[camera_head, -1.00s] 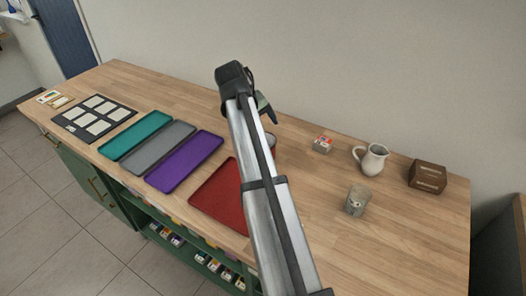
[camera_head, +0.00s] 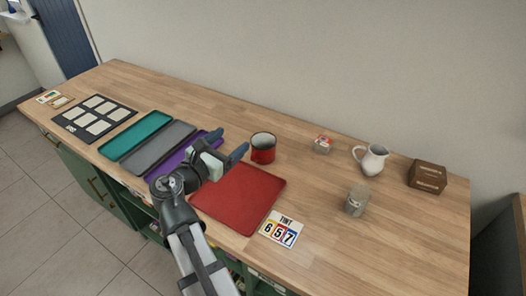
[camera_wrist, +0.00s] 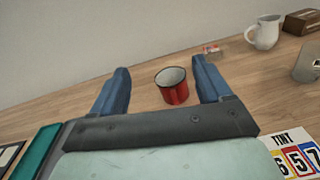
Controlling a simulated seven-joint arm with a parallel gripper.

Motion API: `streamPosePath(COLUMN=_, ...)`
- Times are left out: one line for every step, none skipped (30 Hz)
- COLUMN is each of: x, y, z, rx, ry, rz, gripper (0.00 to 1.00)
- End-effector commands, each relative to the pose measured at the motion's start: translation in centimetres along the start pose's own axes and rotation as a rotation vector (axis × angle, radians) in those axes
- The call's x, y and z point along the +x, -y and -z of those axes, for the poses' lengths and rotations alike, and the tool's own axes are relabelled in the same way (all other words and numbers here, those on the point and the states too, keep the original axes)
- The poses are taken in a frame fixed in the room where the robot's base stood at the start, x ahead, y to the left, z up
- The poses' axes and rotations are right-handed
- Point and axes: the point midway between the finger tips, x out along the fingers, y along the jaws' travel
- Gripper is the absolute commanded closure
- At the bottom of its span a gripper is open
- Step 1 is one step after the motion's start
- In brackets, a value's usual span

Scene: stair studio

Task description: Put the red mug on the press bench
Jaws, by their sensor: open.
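The red mug (camera_head: 263,149) stands upright on the wooden bench top, behind the red tray. It has a pale inside and dark rim. In the wrist view the mug (camera_wrist: 173,88) shows between and beyond my two blue fingers. My gripper (camera_head: 228,146) is open and empty, above the area of the purple and red trays, to the left of the mug and apart from it. No object is labelled as the press bench; I cannot tell which surface that is.
A red tray (camera_head: 238,197), purple tray (camera_head: 168,166), grey tray (camera_head: 157,147) and teal tray (camera_head: 134,134) lie along the front.

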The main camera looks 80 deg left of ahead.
Motion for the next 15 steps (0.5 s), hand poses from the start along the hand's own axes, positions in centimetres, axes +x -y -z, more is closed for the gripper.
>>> streamPosePath(x=-0.8, y=0.1, z=-0.1, rx=-0.043, ry=0.020, rz=-0.019, gripper=0.22)
streamPosePath(x=-1.1, y=0.1, z=-0.2, rx=-0.071, ry=0.032, rz=-0.029, gripper=0.22)
streamPosePath(x=-1.5, y=0.0, z=-0.3, rx=-0.107, ry=0.049, rz=-0.043, gripper=0.22)
streamPosePath(x=-1.7, y=-0.1, z=-0.2, rx=-0.126, ry=0.058, rz=-0.050, gripper=0.22)
streamPosePath(x=-1.5, y=-0.2, z=0.2, rx=-0.122, ry=0.055, rz=-0.047, gripper=0.22)
streamPosePath(x=-1.4, y=-0.2, z=0.7, rx=-0.121, ry=0.054, rz=-0.045, gripper=0.22)
streamPosePath(x=-1.4, y=-0.1, z=1.0, rx=-0.120, ry=0.054, rz=-0.045, gripper=0.22)
streamPosePath(x=-1.3, y=-0.1, z=1.3, rx=-0.118, ry=0.053, rz=-0.045, gripper=0.22)
streamPosePath(x=-1.3, y=0.0, z=1.8, rx=-0.117, ry=0.053, rz=-0.044, gripper=0.22)
streamPosePath(x=-1.3, y=0.0, z=2.1, rx=-0.118, ry=0.052, rz=-0.044, gripper=0.22)
streamPosePath(x=-1.3, y=0.1, z=2.4, rx=-0.118, ry=0.052, rz=-0.044, gripper=0.22)
streamPosePath(x=-1.2, y=0.1, z=2.9, rx=-0.117, ry=0.052, rz=-0.044, gripper=0.22)
streamPosePath(x=-1.2, y=0.1, z=3.3, rx=-0.116, ry=0.051, rz=-0.044, gripper=0.22)
streamPosePath(x=-1.2, y=0.2, z=3.7, rx=-0.116, ry=0.051, rz=-0.044, gripper=0.22)
streamPosePath(x=-1.2, y=0.3, z=4.2, rx=-0.117, ry=0.051, rz=-0.044, gripper=0.22)
